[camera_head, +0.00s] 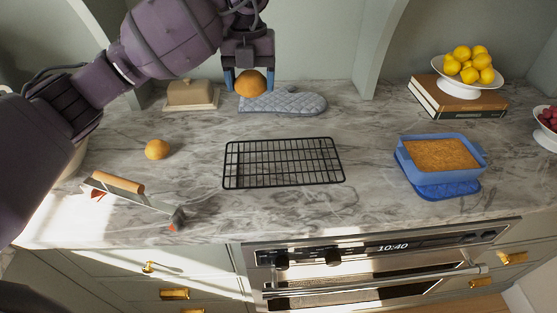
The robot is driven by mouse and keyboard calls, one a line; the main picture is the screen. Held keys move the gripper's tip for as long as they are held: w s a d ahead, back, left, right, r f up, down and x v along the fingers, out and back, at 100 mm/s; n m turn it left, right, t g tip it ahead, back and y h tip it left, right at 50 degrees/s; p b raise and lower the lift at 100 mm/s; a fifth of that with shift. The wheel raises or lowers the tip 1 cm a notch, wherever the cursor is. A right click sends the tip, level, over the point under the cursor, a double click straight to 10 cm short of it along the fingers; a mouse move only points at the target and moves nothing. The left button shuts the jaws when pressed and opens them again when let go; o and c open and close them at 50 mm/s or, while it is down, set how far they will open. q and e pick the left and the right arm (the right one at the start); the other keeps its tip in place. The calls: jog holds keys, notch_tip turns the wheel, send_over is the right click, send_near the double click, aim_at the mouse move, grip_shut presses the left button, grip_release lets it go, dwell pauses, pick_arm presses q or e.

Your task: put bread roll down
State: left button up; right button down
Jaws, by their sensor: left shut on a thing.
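My left gripper (249,76) is shut on a round, golden-brown bread roll (250,84) at the top middle of the head view. It appears in front of the grey oven mitt near the back of the counter; I cannot tell how high above the counter it is. Another round, orange-brown roll (157,149) lies on the counter at the left. A black wire cooling rack (284,162) lies empty in the middle of the counter. My right gripper does not show.
A grey quilted oven mitt (293,101) lies behind the rack. A butter dish (191,95) stands at the back left. A handled cutting tool (130,196) lies at the front left. A blue baking dish (440,161), books (455,98) with a lemon bowl (468,88) stand right.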

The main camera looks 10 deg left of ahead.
pick_arm(q)
jog(key=shift+s+a+n, duration=0.25)
jog(key=shift+a+n, duration=0.05)
jog(key=shift+n, duration=0.2)
jog(key=shift+f, duration=0.2)
send_over(255, 162)
notch_tip(255, 162, down, 14)
jog(key=shift+f, duration=0.9)
notch_tip(255, 162, down, 3)
jog(key=shift+f, duration=0.5)
jog(key=o, duration=0.7)
jog(key=shift+o, duration=0.2)
jog(key=shift+w+r, duration=0.1)
jog(key=shift+r, duration=0.5)
notch_tip(255, 162, up, 11)
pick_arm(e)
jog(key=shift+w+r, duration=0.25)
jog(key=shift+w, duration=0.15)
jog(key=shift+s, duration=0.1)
